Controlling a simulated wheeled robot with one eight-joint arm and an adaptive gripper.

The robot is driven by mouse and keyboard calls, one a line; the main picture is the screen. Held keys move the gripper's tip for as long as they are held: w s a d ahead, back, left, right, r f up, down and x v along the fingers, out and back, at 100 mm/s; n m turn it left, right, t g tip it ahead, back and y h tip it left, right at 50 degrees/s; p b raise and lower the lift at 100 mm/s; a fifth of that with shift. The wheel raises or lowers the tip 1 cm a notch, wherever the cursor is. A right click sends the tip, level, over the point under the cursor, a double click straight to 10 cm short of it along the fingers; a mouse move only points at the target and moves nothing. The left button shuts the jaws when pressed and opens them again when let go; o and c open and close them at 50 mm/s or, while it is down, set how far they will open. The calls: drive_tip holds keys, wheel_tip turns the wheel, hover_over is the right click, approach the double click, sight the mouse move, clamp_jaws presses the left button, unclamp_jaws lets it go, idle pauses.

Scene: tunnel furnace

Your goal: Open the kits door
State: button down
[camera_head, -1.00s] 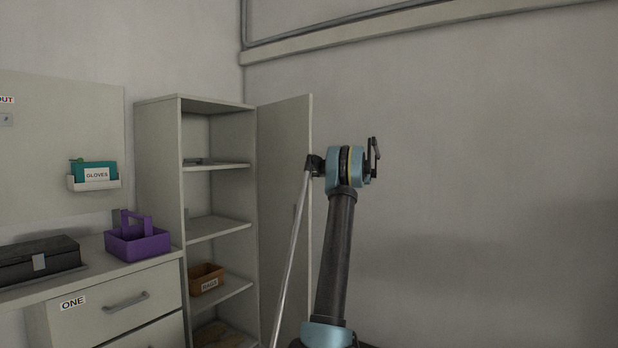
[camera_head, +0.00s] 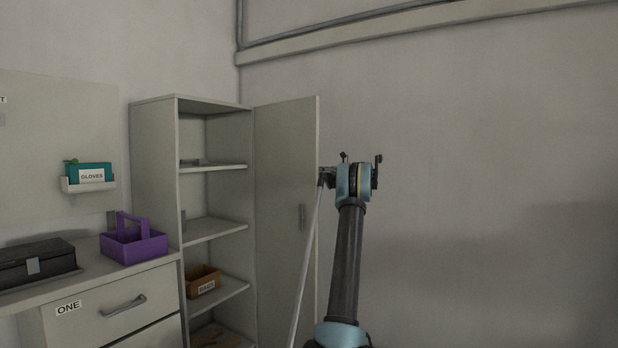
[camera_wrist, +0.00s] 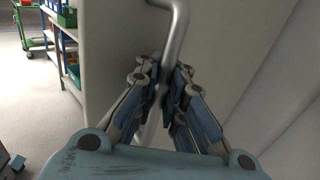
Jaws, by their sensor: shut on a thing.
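A pale cabinet door (camera_head: 283,190) stands wide open at the right of a tall open cabinet in the head view. A small upright handle (camera_head: 302,217) shows on its visible face. I read no label on the door. In the wrist view my gripper (camera_wrist: 160,90) is shut around a bent grey metal bar handle (camera_wrist: 176,35). The bar runs between the fingers beside a pale panel (camera_wrist: 115,45). In the head view my arm stands to the right of the door's free edge, and I cannot make out the fingertips there.
The cabinet's shelves (camera_head: 212,230) hold an orange-brown bin (camera_head: 203,281). A purple caddy (camera_head: 133,246) and a dark case (camera_head: 35,264) stand on the counter at left. A glove holder (camera_head: 88,184) hangs above. Bare wall lies right of my arm. A green-framed cart (camera_wrist: 31,25) shows in the wrist view.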

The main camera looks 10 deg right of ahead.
drive_tip(key=shift+s+d+f, duration=0.1)
drive_tip(key=shift+s+d, duration=0.1)
drive_tip(key=shift+d, duration=0.1)
drive_tip(key=c, duration=1.7)
unclamp_jaws()
drive_tip(key=shift+s+d, duration=0.1)
drive_tip(key=shift+d, duration=0.1)
drive_tip(key=shift+o, duration=0.2)
drive_tip(key=shift+a, duration=0.2)
